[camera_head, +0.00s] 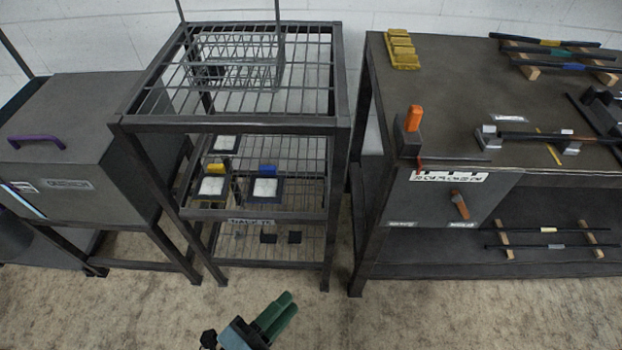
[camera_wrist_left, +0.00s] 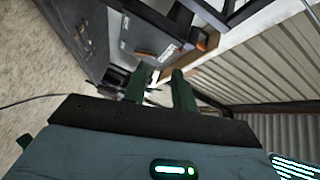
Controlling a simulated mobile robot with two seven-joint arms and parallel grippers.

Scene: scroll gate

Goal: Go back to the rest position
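My left gripper (camera_head: 287,303) shows at the bottom middle of the head view, with two green fingers held over the floor in front of the wire rack. In the left wrist view its fingers (camera_wrist_left: 158,74) stand apart with a gap between them and nothing held. The gripper touches no furniture that I can see. My right gripper is in neither view.
A wire rack (camera_head: 340,75) with small trays stands ahead. Left is a grey box (camera_head: 75,120) with a purple handle (camera_head: 37,139). Right is a dark workbench (camera_head: 450,100) with an orange-handled device (camera_head: 413,118) and rods. The carpet floor (camera_head: 400,320) in front is clear.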

